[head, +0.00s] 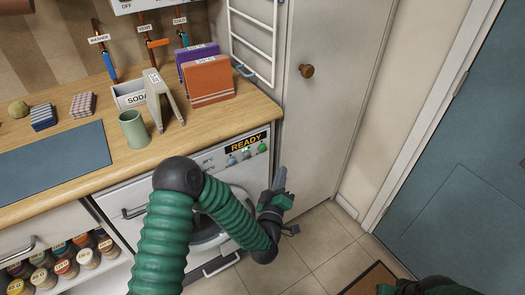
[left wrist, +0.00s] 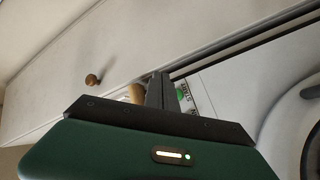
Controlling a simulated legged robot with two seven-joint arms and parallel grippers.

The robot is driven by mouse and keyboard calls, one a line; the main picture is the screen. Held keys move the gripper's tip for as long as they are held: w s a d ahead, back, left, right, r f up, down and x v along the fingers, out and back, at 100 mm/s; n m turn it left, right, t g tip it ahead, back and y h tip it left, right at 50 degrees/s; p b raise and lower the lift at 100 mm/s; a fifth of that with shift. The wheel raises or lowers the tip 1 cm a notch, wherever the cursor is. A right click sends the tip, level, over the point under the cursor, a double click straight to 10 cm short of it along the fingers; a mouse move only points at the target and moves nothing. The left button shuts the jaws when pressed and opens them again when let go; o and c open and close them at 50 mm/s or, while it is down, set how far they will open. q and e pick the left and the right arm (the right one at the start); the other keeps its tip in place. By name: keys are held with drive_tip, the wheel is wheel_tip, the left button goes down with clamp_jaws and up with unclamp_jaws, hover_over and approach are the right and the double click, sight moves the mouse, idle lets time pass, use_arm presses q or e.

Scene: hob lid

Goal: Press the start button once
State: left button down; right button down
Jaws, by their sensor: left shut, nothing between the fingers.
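The green start button (head: 262,148) is at the right end of the washer's control panel, below the lit READY display (head: 245,143). It also shows in the left wrist view (left wrist: 181,94), beside a START label and just right of the fingers. My left gripper (head: 280,178) is shut and empty, its fingers pointing up in front of the tall cabinet, right of and lower than the button in the picture. In the left wrist view the closed fingers (left wrist: 157,88) appear apart from the button. A small part of my right arm shows at the bottom right; its fingers are hidden.
A blue button (head: 246,153) and another (head: 231,160) sit left of the green one. The wooden counter (head: 190,133) above holds a green cup (head: 133,130), a soda box and cartons. A tall cabinet (head: 315,110) stands right of the washer (head: 130,195).

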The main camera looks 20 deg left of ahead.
sight(262, 148)
use_arm(q)
drive_tip(key=w+a, duration=0.5)
drive_tip(key=a, duration=0.1)
drive_tip(key=shift+w+a+r+b, duration=0.15)
drive_tip(key=shift+w+b, duration=0.05)
drive_tip(key=shift+b, duration=0.15)
use_arm(e)
drive_tip(key=shift+s+d+f, duration=0.15)
drive_tip(key=shift+d+f, duration=0.2)
drive_tip(key=shift+f, duration=0.05)
idle(1.7)
use_arm(q)
drive_tip(key=shift+w+a, duration=0.2)
drive_tip(key=shift+a, duration=0.1)
drive_tip(key=shift+w+a, duration=0.3)
drive_tip(key=shift+a, duration=0.05)
use_arm(e)
drive_tip(key=shift+f, duration=0.1)
idle(0.6)
use_arm(q)
drive_tip(key=shift+r, duration=0.1)
drive_tip(key=shift+s+d, duration=0.55)
drive_tip(key=shift+d, duration=0.15)
